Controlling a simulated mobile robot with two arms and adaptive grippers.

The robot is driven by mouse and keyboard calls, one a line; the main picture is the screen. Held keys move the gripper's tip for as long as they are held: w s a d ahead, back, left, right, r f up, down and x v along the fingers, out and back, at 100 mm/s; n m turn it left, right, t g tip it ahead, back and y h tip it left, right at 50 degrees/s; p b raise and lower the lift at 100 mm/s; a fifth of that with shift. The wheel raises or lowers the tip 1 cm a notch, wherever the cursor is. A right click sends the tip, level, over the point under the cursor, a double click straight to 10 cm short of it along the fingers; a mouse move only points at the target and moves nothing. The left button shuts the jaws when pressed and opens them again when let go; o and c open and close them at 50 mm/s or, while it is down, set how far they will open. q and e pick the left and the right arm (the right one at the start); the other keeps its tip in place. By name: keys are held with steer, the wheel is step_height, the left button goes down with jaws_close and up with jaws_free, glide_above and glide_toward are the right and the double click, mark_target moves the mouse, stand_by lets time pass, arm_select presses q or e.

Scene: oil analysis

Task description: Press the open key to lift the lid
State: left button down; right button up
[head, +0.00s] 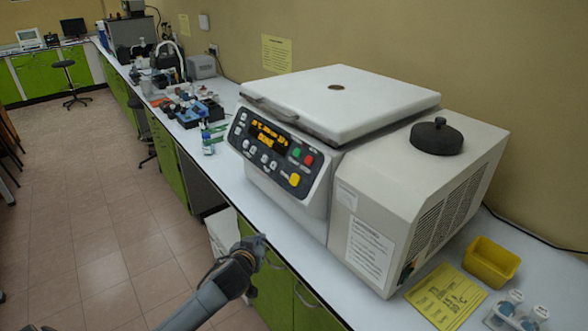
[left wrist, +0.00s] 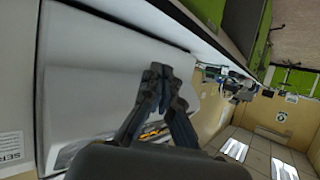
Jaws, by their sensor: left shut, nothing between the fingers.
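The white centrifuge (head: 300,214) stands on the bench with its lid (head: 345,95) lying flat on top. Its sloped control panel (head: 262,150) has a lit orange display and several keys, among them a green, a red and a larger yellow key (head: 295,180). The key labels are too small to read. My left gripper (head: 260,240) is shut and empty, in front of and below the panel, apart from it. In the left wrist view its closed fingers (left wrist: 160,75) are in front of a white surface, with part of the lit panel visible behind. My right gripper is not in view.
A yellow sheet (head: 445,295), a yellow bin (head: 491,262) and small capped containers (head: 517,312) are right of the centrifuge. A black knob (head: 437,137) sits on its side housing. Bottles and racks (head: 200,112) stand farther left along the bench. Open floor lies left.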

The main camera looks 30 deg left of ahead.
mark_target(295, 179)
arm_select(q)
step_height(295, 179, up, 22)
steer(key=d+n+t+y+p, duration=0.1)
steer(key=t+p, duration=0.1)
steer(key=t, duration=0.1)
steer(key=shift+d+r+n+p, duration=0.15)
steer(key=shift+n+p, duration=0.25)
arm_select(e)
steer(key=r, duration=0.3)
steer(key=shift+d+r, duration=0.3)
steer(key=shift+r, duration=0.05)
arm_select(q)
steer(key=shift+w, duration=0.2)
steer(key=w+d+f+b, duration=0.3)
steer(key=w+f+b, duration=0.1)
steer(key=w+f, duration=0.1)
steer(key=shift+w+b, duration=0.3)
steer(key=shift+w, duration=0.6)
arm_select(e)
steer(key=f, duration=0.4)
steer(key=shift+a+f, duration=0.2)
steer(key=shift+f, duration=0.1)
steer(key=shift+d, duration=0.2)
arm_select(q)
steer(key=shift+w+d+f, duration=0.1)
steer(key=shift+w+f, duration=0.05)
steer(key=shift+w, duration=0.15)
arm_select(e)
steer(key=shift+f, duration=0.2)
